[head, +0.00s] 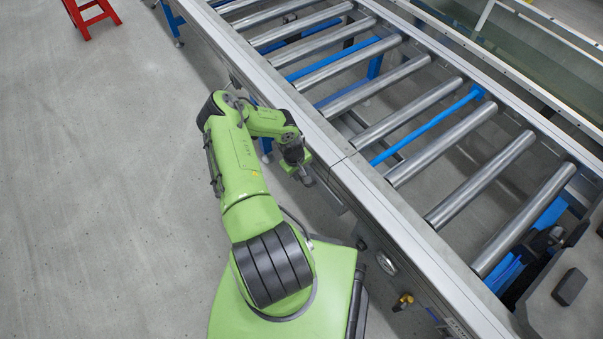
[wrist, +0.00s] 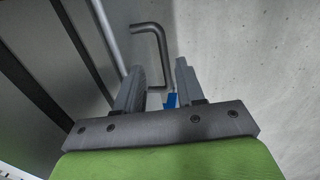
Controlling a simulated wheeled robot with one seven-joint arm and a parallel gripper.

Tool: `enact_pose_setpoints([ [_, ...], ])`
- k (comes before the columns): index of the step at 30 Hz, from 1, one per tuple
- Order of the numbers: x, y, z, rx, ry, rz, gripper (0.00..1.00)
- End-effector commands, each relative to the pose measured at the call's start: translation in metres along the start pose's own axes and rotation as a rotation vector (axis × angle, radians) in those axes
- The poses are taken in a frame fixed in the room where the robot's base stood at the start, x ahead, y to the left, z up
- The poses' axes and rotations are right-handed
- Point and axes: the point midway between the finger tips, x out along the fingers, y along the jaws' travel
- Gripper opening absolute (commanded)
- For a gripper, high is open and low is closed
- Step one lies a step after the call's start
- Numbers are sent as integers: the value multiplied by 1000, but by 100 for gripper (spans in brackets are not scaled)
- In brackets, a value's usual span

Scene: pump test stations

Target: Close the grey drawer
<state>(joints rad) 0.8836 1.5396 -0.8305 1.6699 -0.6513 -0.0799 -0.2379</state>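My gripper (head: 303,178) is beside the near side of the conveyor in the head view, low against its rail. In the wrist view my gripper (wrist: 160,68) has its two grey fingers apart, with a clear gap between them. A dark bent bar handle (wrist: 152,27) shows ahead of the fingers, and its lower part runs down between them. I cannot tell whether a finger touches it. Grey panels (wrist: 30,95) lie left of the fingers in the wrist view; I cannot tell which surface is the grey drawer or how far it is open. My arm hides that area in the head view.
The roller conveyor (head: 348,153) fills the right of the head view, with blue supports. A red step stool (head: 84,22) stands at the upper left. The grey floor (head: 90,190) at left is clear.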

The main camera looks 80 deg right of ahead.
Motion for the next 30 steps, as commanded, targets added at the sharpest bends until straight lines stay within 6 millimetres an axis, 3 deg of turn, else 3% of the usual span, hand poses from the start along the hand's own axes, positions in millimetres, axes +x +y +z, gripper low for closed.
enact_pose_setpoints([
  [1,-23,1,-2,3,4,1,38],
  [6,-72,1,-1,2,4,1,38],
  [12,-113,1,-1,0,2,1,38],
  [17,-124,1,0,0,1,2,38],
  [30,-123,1,0,0,1,2,38],
])
